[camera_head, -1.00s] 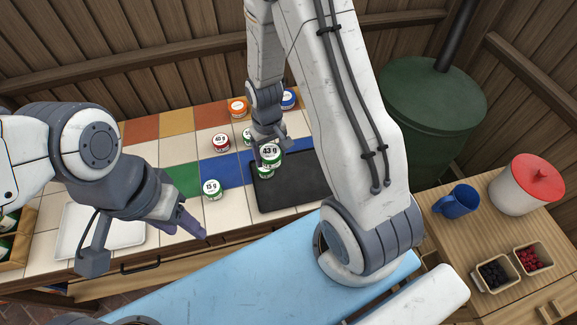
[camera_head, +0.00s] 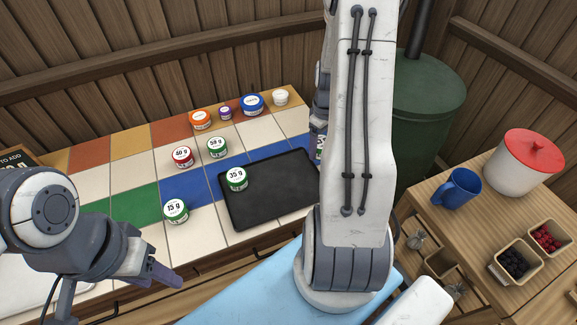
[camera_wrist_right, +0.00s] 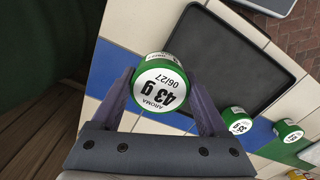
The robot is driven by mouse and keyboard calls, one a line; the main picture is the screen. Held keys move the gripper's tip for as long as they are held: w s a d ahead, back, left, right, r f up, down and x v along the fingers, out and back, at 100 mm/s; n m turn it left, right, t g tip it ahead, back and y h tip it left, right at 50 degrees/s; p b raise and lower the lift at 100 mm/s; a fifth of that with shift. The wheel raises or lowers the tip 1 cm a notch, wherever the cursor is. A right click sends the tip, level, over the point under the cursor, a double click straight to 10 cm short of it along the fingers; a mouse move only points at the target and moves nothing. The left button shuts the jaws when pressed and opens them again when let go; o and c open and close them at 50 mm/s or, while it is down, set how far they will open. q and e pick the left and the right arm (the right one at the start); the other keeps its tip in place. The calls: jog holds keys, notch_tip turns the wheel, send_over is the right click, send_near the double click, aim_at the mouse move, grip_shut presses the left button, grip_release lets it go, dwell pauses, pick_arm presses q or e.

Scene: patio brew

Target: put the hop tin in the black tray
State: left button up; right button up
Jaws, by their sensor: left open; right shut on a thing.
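My right gripper (camera_wrist_right: 165,100) is shut on a green tin with a white lid marked "AROMA 43 g" (camera_wrist_right: 160,85). In the head view my right arm hides nearly all of that gripper and tin. The black tray (camera_head: 265,208) lies on the tiled counter; in the right wrist view, the held tin appears beside a corner of the tray (camera_wrist_right: 225,55). A green 35 g tin (camera_head: 237,179) stands on the tray's left part. Green 15 g (camera_head: 176,211) and 58 g (camera_head: 217,147) tins stand on the tiles. My left gripper (camera_head: 160,276) is open and empty at the counter's front.
A red 40 g tin (camera_head: 182,157) stands left of the 58 g tin. Orange (camera_head: 200,119), purple (camera_head: 225,113), blue (camera_head: 252,104) and white (camera_head: 280,97) containers line the back. A wooden side table holds a blue mug (camera_head: 457,188) and a red-lidded pot (camera_head: 527,170). The tray's middle is bare.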

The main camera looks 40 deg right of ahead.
send_over(295, 165)
notch_tip(295, 165, down, 4)
jog(key=shift+s+f+p, duration=0.1)
jog(key=shift+f+p, duration=0.05)
jog(key=shift+p, duration=0.3)
notch_tip(295, 165, down, 4)
jog(key=shift+r+p, duration=0.1)
jog(key=shift+p, duration=0.25)
jog(key=shift+f, duration=0.2)
jog(key=shift+f, duration=0.2)
jog(key=o, duration=1.3)
jog(key=shift+c, duration=0.2)
jog(key=shift+r, duration=0.2)
